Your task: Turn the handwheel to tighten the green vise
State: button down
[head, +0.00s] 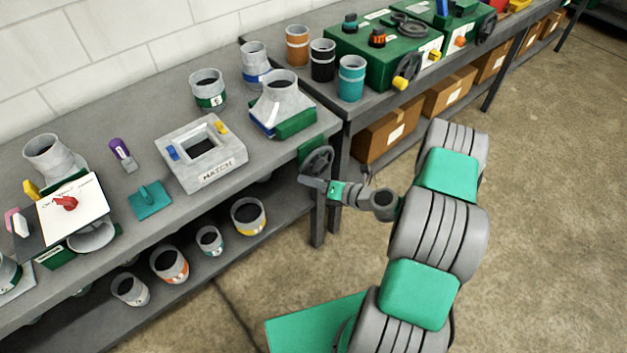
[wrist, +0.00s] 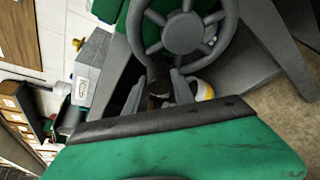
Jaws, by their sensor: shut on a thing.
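The handwheel (head: 317,161) is dark grey and spoked. It sits at the near right end of the left bench, in front of the green vise (head: 307,152), which is mostly hidden behind it. In the wrist view the handwheel (wrist: 183,33) fills the top middle, with green behind its spokes. My gripper (head: 313,181) is at the lower rim of the wheel. In the wrist view my gripper (wrist: 160,82) has its two fingers on either side of a dark handle (wrist: 158,89) at the rim, shut on it. The vise jaws cannot be made out.
The left bench carries a grey hatch block (head: 215,168), a grey duct fitting (head: 281,100) and a white card (head: 73,211). Several collars stand on its lower shelf. A second bench with green machines (head: 381,58) and cardboard boxes (head: 390,133) is behind. The floor (head: 540,200) at right is clear.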

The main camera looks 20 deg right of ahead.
jog(key=c, duration=1.1)
grip_release()
jog(key=shift+o, duration=0.2)
jog(key=v, duration=0.7)
jog(key=shift+s+d+r+b, duration=0.15)
jog(key=shift+s+d+b, duration=0.15)
jog(key=shift+b, duration=0.15)
